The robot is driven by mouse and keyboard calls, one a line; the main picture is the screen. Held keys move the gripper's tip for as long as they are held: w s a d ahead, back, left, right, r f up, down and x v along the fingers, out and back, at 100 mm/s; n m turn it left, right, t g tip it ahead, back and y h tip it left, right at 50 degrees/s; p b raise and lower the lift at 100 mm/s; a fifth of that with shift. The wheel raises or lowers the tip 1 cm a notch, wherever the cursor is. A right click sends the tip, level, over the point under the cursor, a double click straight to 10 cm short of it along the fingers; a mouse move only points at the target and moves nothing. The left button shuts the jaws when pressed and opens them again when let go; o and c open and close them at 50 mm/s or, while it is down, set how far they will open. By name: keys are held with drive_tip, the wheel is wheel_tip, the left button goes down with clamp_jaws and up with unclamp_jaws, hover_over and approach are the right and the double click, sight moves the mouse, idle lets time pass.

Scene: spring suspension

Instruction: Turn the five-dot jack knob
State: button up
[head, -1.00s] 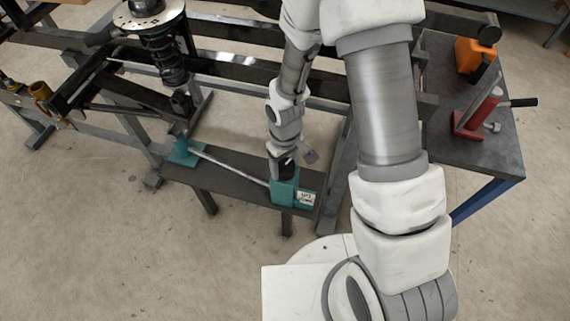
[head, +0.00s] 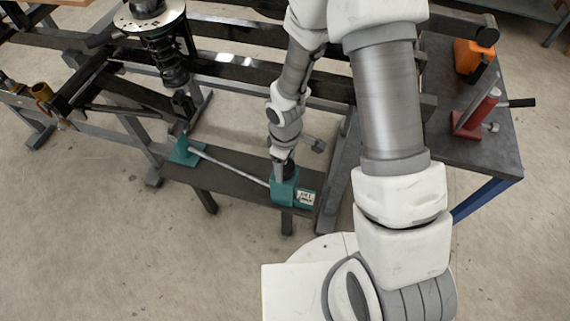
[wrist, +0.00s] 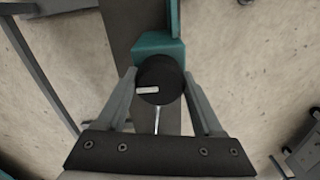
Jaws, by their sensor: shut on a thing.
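The jack knob is a round black knob (wrist: 165,73) with a white pointer mark, seen from above in the wrist view. It sits on the teal jack block (wrist: 160,47), which also shows in the head view (head: 283,190) on a dark bench. A white label (head: 305,197) is on the block's face; its marking is too small to read. My gripper (wrist: 159,78) is shut on the knob, one finger on each side. In the head view my gripper (head: 284,163) comes down from above and mostly hides the knob.
A silver rod (head: 232,167) runs from the block to a second teal piece (head: 187,151) below the spring strut (head: 170,62). Dark frame rails (head: 250,72) pass behind my arm. A side table (head: 500,150) at right holds a red jack (head: 480,115) and an orange object (head: 474,55).

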drive_tip(key=o, duration=1.4)
wheel_tip(320, 180, up, 18)
drive_tip(key=p, duration=0.5)
drive_tip(key=shift+f+p, duration=0.25)
drive_tip(key=shift+p, duration=0.15)
drive_tip(key=s+d+r+m+t+p, duration=0.1)
drive_tip(key=d+r+m+p, duration=0.2)
drive_tip(key=r, duration=0.7)
drive_tip(key=s+d+r+m+t+p, duration=0.2)
drive_tip(key=d+r+m, duration=0.15)
drive_tip(key=r, duration=0.55)
drive_tip(key=s+d+r+m+t+p, duration=0.1)
drive_tip(key=s+r, duration=0.2)
drive_tip(key=r, duration=0.1)
drive_tip(key=s+d+r+m+p, duration=0.1)
drive_tip(key=s+d+r+m, duration=0.1)
drive_tip(key=r, duration=0.3)
drive_tip(key=s+d+r+m+t+p, duration=0.1)
drive_tip(key=s+r+m+p, duration=0.1)
drive_tip(key=s+r, duration=0.2)
drive_tip(key=shift+d+r+m+t, duration=0.25)
drive_tip(key=shift+r+t, duration=0.05)
